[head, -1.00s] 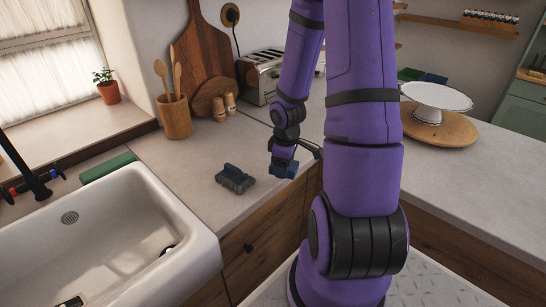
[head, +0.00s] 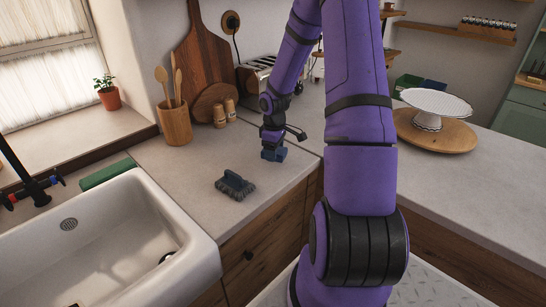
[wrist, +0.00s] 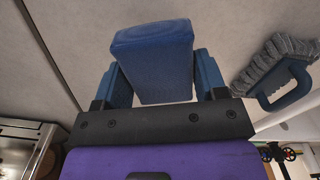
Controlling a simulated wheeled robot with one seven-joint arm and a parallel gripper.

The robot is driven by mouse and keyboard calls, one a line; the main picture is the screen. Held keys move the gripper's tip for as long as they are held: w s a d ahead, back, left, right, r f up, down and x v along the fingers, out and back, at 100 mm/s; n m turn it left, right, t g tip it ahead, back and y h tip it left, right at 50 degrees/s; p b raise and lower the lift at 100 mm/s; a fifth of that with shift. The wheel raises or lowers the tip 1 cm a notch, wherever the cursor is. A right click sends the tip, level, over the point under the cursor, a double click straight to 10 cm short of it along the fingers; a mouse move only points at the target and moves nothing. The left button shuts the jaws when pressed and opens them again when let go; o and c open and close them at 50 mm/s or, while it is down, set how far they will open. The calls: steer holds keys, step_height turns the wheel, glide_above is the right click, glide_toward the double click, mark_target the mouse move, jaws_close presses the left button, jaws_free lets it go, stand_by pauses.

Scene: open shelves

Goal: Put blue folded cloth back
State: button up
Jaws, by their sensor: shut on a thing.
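The blue folded cloth (wrist: 152,60) is a thick blue block with rounded edges, held between the two blue fingers of my gripper (wrist: 162,78) in the wrist view. My gripper (head: 272,149) is shut on it. In the head view the held cloth (head: 279,155) shows small and dark blue, partly hidden by the gripper, over the counter right of the brush. I cannot tell its exact height above the counter. Green (head: 407,82) and blue (head: 433,86) flat items lie behind the cake stand, partly hidden.
A grey-bristled brush (head: 235,185) lies on the counter (head: 200,165), left of my gripper. Wooden boards, a utensil pot (head: 174,122), shakers and a toaster (head: 256,76) stand behind. A white cake stand (head: 430,112) is at right. The sink (head: 150,225) is front left.

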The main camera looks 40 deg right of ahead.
steer(key=shift+w+d, duration=0.2)
steer(key=shift+w, duration=0.2)
steer(key=shift+w+d+f, duration=0.1)
steer(key=shift+w+f, duration=0.1)
steer(key=shift+f, duration=1.6)
steer(key=shift+f, duration=0.1)
steer(key=o, duration=0.9)
steer(key=shift+c, duration=0.2)
